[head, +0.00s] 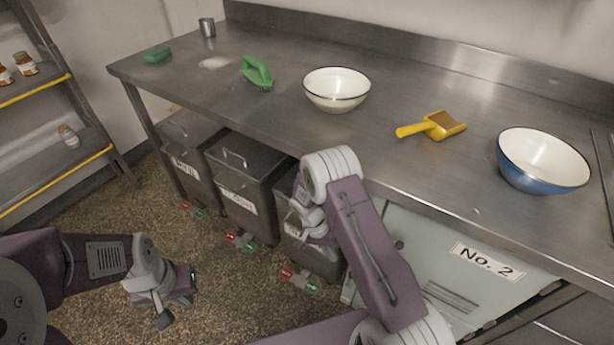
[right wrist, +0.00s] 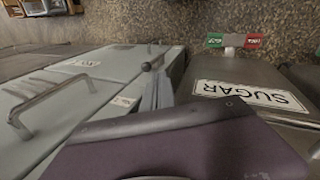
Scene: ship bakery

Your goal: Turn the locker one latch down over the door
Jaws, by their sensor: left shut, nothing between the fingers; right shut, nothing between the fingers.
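A pale grey-green locker front (head: 470,285) marked "No. 2" stands under the steel table in the head view, partly behind my right arm. In the right wrist view, pale locker doors (right wrist: 60,120) fill the left side, turned sideways, with bar handles. A small dark lever with a round knob (right wrist: 153,64), which looks like a latch, is at the door's edge. I cannot read which locker it belongs to. My right gripper (head: 312,222) is shut and empty beside the lockers, mostly hidden by its wrist. My left gripper (head: 172,302) is shut and empty above the floor.
Grey lidded bins (head: 240,185) stand under the table left of the lockers; one labelled SUGAR (right wrist: 250,96) is close to my right gripper. The table edge overhangs them. Bowls (head: 337,90), a yellow scoop (head: 438,126) and a green brush (head: 257,72) lie on top.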

